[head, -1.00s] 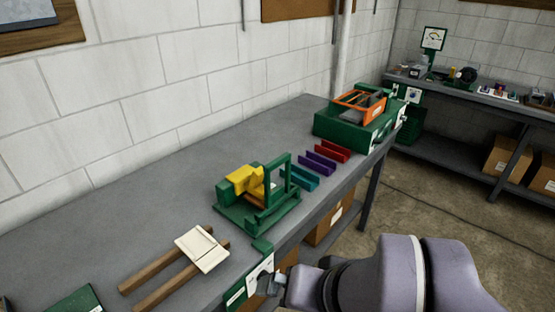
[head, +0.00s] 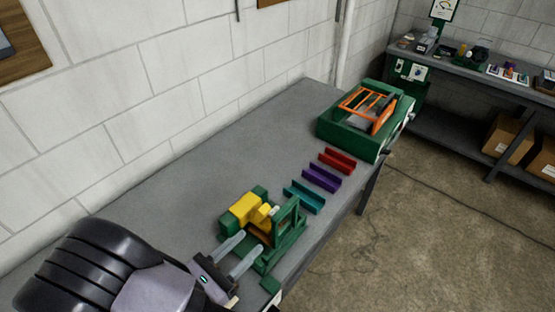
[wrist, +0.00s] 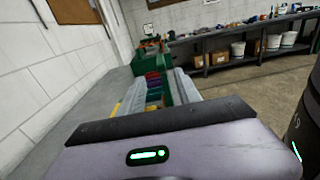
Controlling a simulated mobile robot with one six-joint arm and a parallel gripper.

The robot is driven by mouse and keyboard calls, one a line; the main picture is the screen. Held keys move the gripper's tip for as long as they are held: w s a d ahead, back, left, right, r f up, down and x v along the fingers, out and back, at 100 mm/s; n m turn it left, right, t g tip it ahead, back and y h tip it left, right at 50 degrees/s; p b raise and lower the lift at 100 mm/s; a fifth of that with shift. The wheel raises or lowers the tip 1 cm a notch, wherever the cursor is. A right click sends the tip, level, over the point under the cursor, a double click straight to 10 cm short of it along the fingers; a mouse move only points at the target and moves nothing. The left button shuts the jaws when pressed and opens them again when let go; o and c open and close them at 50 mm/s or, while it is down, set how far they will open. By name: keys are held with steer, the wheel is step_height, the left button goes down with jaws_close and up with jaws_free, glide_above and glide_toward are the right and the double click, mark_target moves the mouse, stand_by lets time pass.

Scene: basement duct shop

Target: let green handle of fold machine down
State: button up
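The fold machine (head: 285,246) sits on the workbench near its front edge, a green frame with a yellow block (head: 243,208) on its back left side. Its green handle (head: 290,213) stands raised as an upright frame on the right side. My gripper (head: 252,241) reaches in from the lower left, its two pale fingers apart and nothing seen between them. The fingertips are close to the near left side of the machine; I cannot tell whether they touch it. In the wrist view the fingers also show spread apart, and my gripper's body hides most of the machine.
Teal (head: 305,198), purple (head: 322,178) and red (head: 338,160) channel pieces lie beyond the machine. A green machine with an orange frame (head: 362,104) stands at the bench's far end. A white wall runs along the back. The grey bench (head: 215,168) is clear behind the machine.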

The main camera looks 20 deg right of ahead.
mark_target(290, 203)
steer(key=b+x, duration=0.1)
steer(key=x, duration=1.6)
steer(key=shift+r, duration=0.1)
jaws_close()
stand_by(0.6)
